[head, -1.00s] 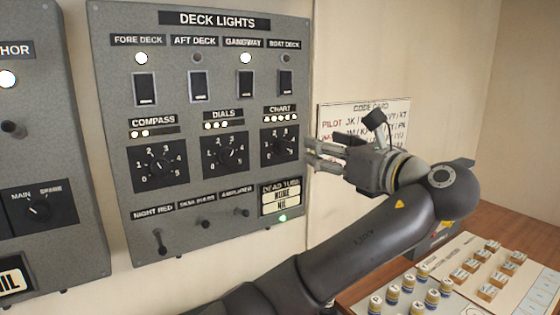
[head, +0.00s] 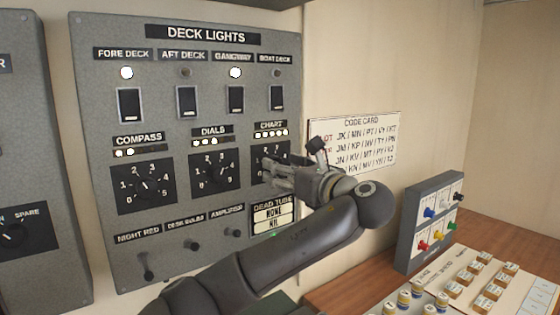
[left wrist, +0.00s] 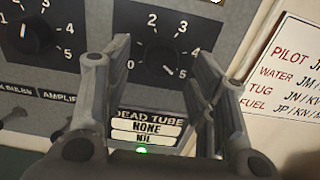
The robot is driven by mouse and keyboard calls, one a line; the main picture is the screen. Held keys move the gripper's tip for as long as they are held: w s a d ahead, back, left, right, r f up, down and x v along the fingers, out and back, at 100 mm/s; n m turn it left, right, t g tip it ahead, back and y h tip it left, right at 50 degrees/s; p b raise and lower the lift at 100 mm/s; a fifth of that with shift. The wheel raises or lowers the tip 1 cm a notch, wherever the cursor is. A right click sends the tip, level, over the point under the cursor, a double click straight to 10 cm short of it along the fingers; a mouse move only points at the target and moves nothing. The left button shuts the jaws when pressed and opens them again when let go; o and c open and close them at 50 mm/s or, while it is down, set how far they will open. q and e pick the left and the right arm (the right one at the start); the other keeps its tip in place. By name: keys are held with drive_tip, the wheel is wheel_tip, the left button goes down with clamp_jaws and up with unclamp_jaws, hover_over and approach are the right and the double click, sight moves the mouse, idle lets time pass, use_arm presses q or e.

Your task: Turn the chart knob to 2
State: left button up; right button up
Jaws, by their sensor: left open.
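The chart knob (left wrist: 160,60) is a round black knob on a black dial plate numbered around it. In the left wrist view its white mark points down and right, toward 5. In the head view the chart dial plate (head: 260,160) is partly hidden by my gripper. Above it a row of several small lamps (head: 271,133) is lit. My left gripper (head: 268,172) is open, in front of the dial. In the left wrist view its fingers (left wrist: 158,62) stand on either side of the knob. I cannot tell whether they touch it. My right gripper is not in view.
The compass knob (head: 147,184) and dials knob (head: 212,171) are to the left on the same panel. Small levers (head: 191,245) stick out below. A code card (head: 365,145) hangs to the right. A switch box (head: 432,222) and small blocks stand on the wooden desk.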

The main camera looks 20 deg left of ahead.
use_arm(q)
drive_tip(key=shift+x, duration=0.85)
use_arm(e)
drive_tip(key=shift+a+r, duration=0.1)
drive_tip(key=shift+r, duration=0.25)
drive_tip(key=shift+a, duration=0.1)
use_arm(q)
drive_tip(key=c, duration=1)
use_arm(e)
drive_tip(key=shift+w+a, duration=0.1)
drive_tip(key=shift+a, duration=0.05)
use_arm(q)
drive_tip(key=shift+n, duration=0.3)
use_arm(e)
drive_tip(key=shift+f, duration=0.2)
